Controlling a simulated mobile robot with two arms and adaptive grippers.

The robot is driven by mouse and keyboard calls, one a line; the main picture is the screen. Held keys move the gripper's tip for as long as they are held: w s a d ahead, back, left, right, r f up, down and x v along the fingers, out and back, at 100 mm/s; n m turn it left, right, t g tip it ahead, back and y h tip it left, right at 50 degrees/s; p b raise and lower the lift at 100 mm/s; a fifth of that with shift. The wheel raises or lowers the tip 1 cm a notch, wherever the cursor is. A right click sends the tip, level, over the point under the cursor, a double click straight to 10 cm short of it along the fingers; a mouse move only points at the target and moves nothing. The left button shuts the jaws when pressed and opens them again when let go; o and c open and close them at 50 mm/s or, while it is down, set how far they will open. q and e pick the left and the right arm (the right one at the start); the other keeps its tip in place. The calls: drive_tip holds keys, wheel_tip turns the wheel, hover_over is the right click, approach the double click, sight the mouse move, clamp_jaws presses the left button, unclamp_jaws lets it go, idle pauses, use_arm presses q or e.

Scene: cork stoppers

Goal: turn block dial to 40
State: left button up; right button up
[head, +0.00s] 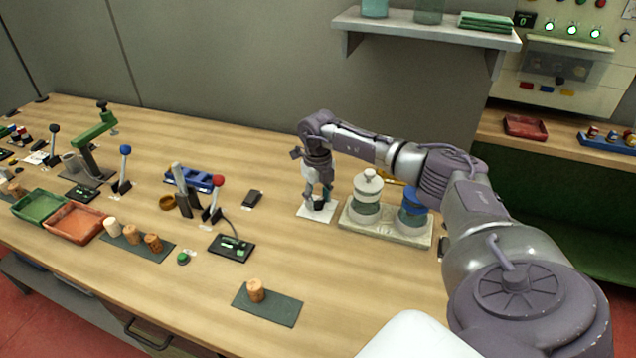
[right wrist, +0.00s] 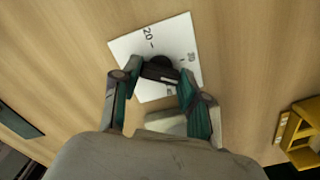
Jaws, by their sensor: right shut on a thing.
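The block dial is a black knob (right wrist: 160,68) on a white square plate (right wrist: 126,45) with printed numbers. In the right wrist view "20" is readable near the plate's upper edge. Another number at the right edge is too small to read surely, and a further mark is partly hidden by the gripper. My right gripper (right wrist: 158,82) is shut on the knob, a finger on each side of it. In the head view my right gripper (head: 319,201) points down over the white plate (head: 304,214) on the table. My left gripper is not in view.
Just right of the dial a pale tray (head: 386,233) holds a white-lidded jar (head: 367,190) and a blue-lidded jar (head: 412,207). A dark small block (head: 253,198) lies to the left. The table in front of the dial is clear.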

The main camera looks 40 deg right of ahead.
sight(318, 200)
drive_tip(key=m+p, duration=0.1)
drive_tip(key=m, duration=0.4)
drive_tip(key=shift+r+m+p, duration=0.2)
drive_tip(key=shift+m+p, duration=0.1)
drive_tip(key=shift+p, duration=0.1)
drive_tip(key=m+p, duration=0.1)
drive_tip(key=m, duration=0.4)
drive_tip(key=shift+w+p, duration=0.1)
drive_tip(key=shift+p, duration=0.25)
drive_tip(key=shift+d+m, duration=0.1)
drive_tip(key=shift+m, duration=0.2)
drive_tip(key=o, duration=1.1)
drive_tip(key=shift+f, duration=0.15)
drive_tip(key=shift+o, duration=0.2)
drive_tip(key=shift+r, duration=0.25)
wheel_tip(318, 200, up, 12)
drive_tip(key=shift+f, duration=0.2)
drive_tip(key=shift+f, duration=0.1)
